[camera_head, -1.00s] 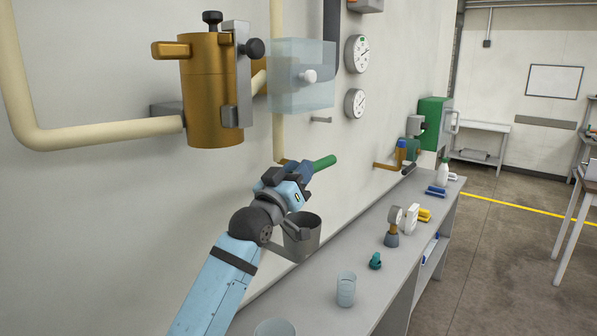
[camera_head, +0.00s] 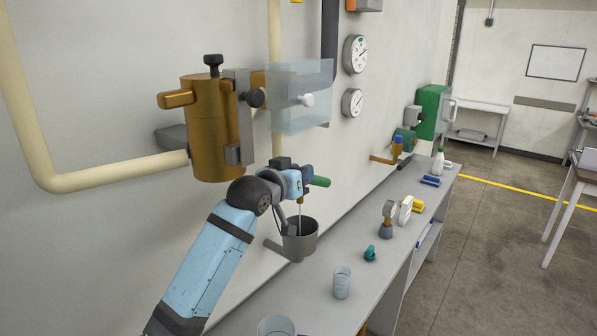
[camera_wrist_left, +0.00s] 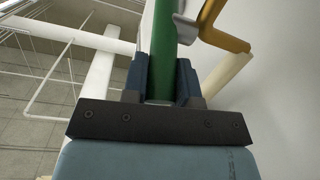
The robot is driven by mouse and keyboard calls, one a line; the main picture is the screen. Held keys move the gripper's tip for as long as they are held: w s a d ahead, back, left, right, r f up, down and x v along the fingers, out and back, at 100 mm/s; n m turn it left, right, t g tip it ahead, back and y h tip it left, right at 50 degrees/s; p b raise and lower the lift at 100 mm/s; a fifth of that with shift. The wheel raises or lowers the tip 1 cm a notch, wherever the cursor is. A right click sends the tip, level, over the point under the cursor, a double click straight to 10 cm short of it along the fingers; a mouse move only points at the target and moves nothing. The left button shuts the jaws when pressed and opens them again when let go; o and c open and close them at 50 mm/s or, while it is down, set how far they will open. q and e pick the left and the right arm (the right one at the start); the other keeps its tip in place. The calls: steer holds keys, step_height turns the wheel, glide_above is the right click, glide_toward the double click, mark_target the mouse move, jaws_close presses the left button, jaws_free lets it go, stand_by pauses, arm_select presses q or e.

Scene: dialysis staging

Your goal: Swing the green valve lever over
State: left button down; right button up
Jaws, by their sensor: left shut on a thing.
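The green valve lever (camera_head: 320,181) is near the wall, its green end sticking out to the right past my left gripper (camera_head: 304,180) and lying about level. My left gripper is shut on the lever; in the left wrist view the green bar (camera_wrist_left: 163,45) runs between the two blue fingers (camera_wrist_left: 162,85). The valve body is mostly hidden behind my gripper and wrist. A thin pale-blue stream (camera_head: 300,214) shows below my gripper, above a grey bucket (camera_head: 301,244). My right gripper is not in view.
A brass canister (camera_head: 212,130) and a clear box (camera_head: 300,120) are on the wall above my left arm. The bench (camera_head: 318,309) below holds a clear cup (camera_head: 342,283), a teal fitting (camera_head: 370,254) and a gauge piece (camera_head: 387,222). Open floor lies to the right.

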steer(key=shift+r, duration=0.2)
arm_select(q)
steer(key=c, duration=1.1)
jaws_free()
steer(key=shift+o, duration=1)
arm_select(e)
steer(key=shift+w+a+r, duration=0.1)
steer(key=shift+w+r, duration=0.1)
arm_select(q)
steer(key=shift+s+a, duration=0.15)
steer(key=shift+s, duration=0.1)
steer(key=b+v, duration=0.2)
steer(key=v, duration=0.9)
steer(key=shift+s+b, duration=0.2)
steer(key=shift+b, duration=0.2)
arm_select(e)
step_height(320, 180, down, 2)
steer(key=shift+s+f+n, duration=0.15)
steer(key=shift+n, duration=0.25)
